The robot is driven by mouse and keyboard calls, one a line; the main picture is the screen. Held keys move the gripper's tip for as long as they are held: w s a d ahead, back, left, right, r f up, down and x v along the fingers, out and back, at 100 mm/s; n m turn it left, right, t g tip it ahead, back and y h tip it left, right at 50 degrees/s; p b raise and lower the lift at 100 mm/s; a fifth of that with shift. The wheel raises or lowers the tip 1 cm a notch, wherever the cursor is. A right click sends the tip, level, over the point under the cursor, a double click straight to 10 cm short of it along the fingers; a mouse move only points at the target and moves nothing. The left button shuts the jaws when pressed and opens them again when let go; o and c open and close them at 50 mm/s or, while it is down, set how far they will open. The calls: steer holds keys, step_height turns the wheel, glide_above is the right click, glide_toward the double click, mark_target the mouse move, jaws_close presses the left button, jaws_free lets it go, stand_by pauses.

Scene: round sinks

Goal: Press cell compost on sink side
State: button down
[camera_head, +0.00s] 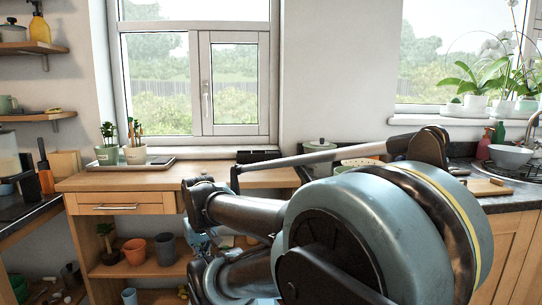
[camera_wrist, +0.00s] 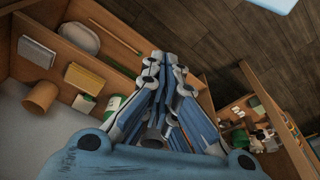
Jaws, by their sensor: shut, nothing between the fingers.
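My gripper (camera_wrist: 167,62) is in the wrist view, its blue fingers brought together with nothing seen between them. It is over wooden compartments, and I cannot tell its height above them. In the head view my arm covers the middle and hides much of the counter. The sink-side counter is at the right, with a metal tap (camera_head: 533,124), a pale bowl (camera_head: 511,156) and a wooden board (camera_head: 487,187). I cannot make out a cell tray or compost in either view.
A wooden bench (camera_head: 120,181) with a tray of potted plants (camera_head: 135,155) stands under the window. Terracotta (camera_head: 135,251) and grey pots (camera_head: 166,248) sit on its shelf. The wrist view shows a brown pot (camera_wrist: 40,97) and a wooden floor (camera_wrist: 240,45). Orchids (camera_head: 475,80) stand on the right sill.

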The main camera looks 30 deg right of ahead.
stand_by(0.4)
steer(key=shift+n+g+h, duration=0.3)
steer(key=shift+n+g, duration=0.4)
steer(key=shift+g, duration=0.2)
steer(key=w+d+r, duration=0.5)
steer(key=w+r, duration=0.2)
steer(key=r, duration=0.1)
steer(key=w+d+r, duration=0.5)
steer(key=w+r, duration=0.2)
steer(key=r, duration=0.1)
steer(key=w+d+r, duration=0.5)
steer(key=w+r, duration=0.2)
steer(key=r, duration=0.1)
steer(key=shift+w+d+r, duration=0.1)
steer(key=shift+w+r, duration=0.05)
steer(key=shift+r, duration=0.25)
steer(key=w+d+r, duration=0.5)
steer(key=w+d, duration=0.4)
steer(key=d, duration=0.4)
steer(key=n+g, duration=0.1)
steer(key=g, duration=0.1)
glide_toward(272, 152)
steer(key=shift+s+d+r, duration=0.15)
steer(key=shift+s+r, duration=0.1)
steer(key=shift+s, duration=0.15)
steer(key=shift+f, duration=0.1)
steer(key=shift+s+f, duration=0.15)
steer(key=shift+f, duration=1.55)
steer(key=shift+s+f, duration=0.2)
steer(key=shift+f, duration=1.5)
